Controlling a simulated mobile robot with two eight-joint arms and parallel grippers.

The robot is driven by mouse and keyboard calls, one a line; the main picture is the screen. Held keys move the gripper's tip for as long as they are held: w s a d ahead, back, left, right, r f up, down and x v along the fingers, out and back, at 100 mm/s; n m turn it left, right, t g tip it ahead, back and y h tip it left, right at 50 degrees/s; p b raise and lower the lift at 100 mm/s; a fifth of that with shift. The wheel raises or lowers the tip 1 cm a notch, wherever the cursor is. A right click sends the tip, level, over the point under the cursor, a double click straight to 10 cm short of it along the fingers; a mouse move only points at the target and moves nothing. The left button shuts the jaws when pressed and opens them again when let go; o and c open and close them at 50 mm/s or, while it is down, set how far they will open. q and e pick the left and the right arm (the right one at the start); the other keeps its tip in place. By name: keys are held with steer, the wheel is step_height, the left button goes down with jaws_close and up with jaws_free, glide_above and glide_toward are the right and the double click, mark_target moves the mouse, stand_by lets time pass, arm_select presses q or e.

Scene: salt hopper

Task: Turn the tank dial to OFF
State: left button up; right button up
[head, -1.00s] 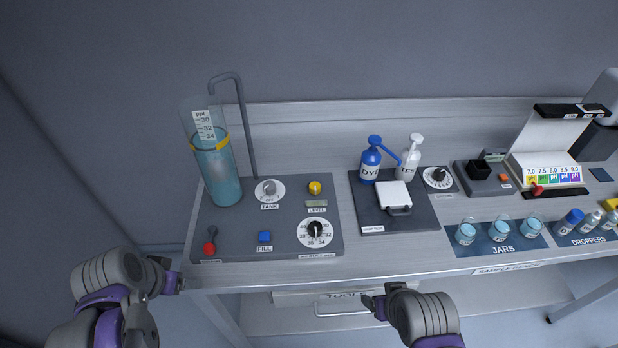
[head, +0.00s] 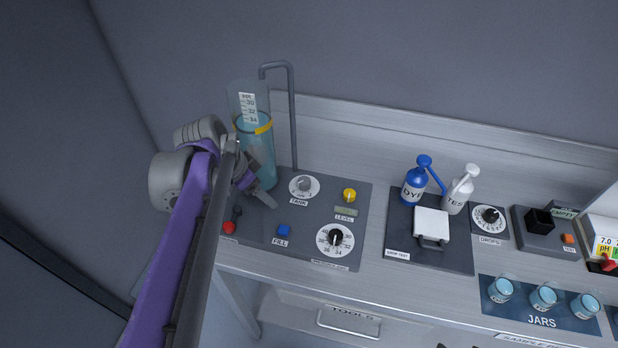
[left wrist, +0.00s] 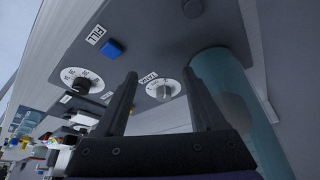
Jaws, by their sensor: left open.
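The tank dial (head: 304,186) is a grey knob on a round white plate labelled TANK, on the dark panel beside the clear tank (head: 262,160) of blue liquid. The knob's setting is too small to read. My left gripper (head: 262,194) is in front of the tank, left of the dial and apart from it. In the left wrist view my left gripper (left wrist: 160,73) is open and empty, with the dial (left wrist: 163,86) showing between its fingers. Only a dark sliver of what seems to be my right gripper shows at the bottom edge of the head view.
On the same panel (head: 262,250) are a blue FILL button (head: 284,230), a yellow knob (head: 349,195), a larger numbered dial (head: 335,239) and a red-ended lever (head: 230,226). A bent pipe (head: 292,120) rises behind the dial. Dye and test bottles stand further right.

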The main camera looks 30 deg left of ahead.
arm_select(q)
glide_above(303, 181)
steer(key=s+a, duration=0.1)
steer(key=s, duration=0.2)
steer(key=shift+w, duration=0.15)
steer(key=x, duration=0.3)
steer(key=shift+w+d+f, duration=0.15)
steer(key=shift+w+f, duration=0.1)
steer(key=shift+w, duration=0.15)
steer(key=shift+x, duration=0.75)
steer(key=shift+s, duration=0.1)
steer(key=shift+c, duration=0.2)
jaws_close()
